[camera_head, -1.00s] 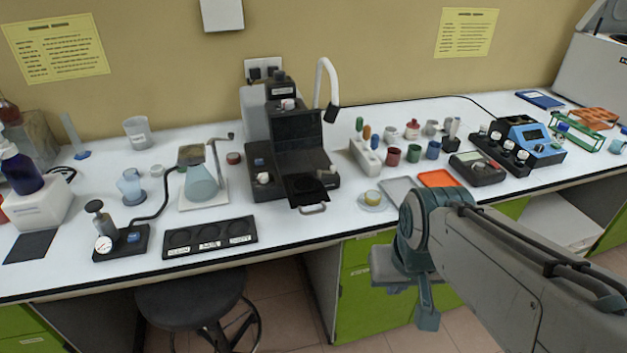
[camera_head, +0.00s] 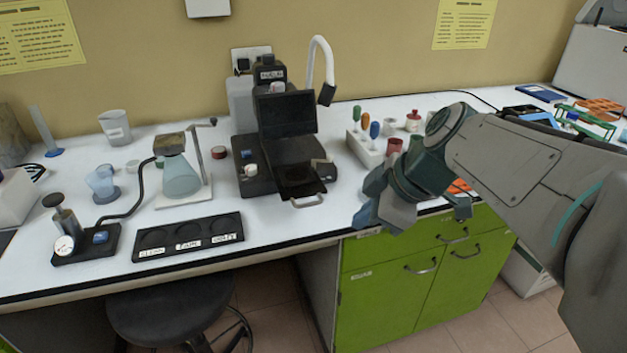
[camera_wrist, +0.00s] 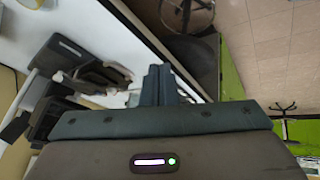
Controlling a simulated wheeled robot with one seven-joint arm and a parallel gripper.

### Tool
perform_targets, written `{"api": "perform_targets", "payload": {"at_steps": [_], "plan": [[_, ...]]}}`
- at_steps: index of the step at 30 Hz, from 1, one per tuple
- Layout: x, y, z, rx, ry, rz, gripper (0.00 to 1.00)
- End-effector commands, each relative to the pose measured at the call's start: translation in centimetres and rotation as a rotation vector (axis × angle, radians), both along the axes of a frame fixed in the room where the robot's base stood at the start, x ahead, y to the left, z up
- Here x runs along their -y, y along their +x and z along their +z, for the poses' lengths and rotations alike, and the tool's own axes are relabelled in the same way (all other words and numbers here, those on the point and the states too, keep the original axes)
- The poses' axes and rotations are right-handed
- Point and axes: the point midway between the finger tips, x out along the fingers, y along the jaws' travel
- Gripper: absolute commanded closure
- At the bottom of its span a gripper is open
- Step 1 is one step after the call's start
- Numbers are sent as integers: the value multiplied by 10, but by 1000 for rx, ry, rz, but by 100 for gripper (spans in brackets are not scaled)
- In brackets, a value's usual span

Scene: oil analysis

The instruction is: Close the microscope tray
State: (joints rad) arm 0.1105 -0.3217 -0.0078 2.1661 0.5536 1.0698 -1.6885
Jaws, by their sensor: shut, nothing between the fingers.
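The black microscope (camera_head: 285,140) stands near the middle of the white bench, with a raised flat panel and a white curved lamp arm beside it. Its tray (camera_head: 302,187) sticks out at the front toward the bench edge, with a pale handle (camera_head: 308,202). My gripper (camera_head: 364,216) is to the right of the tray, apart from it, near the bench's front edge. In the wrist view its shut, empty fingers (camera_wrist: 159,84) point up, with the dark microscope parts (camera_wrist: 80,70) to their left. Parts of the bench behind my arm are hidden.
A black three-well labelled holder (camera_head: 188,237) lies left of the tray. A flask stand (camera_head: 182,178) is behind it. A rack of coloured-handled tools (camera_head: 366,148) stands right of the microscope. A dark stool (camera_head: 165,306) is below the bench, beside the green cabinet (camera_head: 400,275).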

Motion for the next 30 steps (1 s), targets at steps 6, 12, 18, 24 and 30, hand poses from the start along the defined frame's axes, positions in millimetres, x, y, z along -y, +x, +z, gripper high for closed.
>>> {"api": "perform_targets", "payload": {"at_steps": [6, 12, 18, 24, 30], "plan": [[-7, 20, 1, 173, -2, 242, 100], [-11, 27, 4, 238, -6, 323, 100], [-25, 36, -15, 238, -7, 329, 100], [-48, 51, -49, 236, -6, 328, 100], [-66, 71, -68, 240, -8, 327, 100]]}}
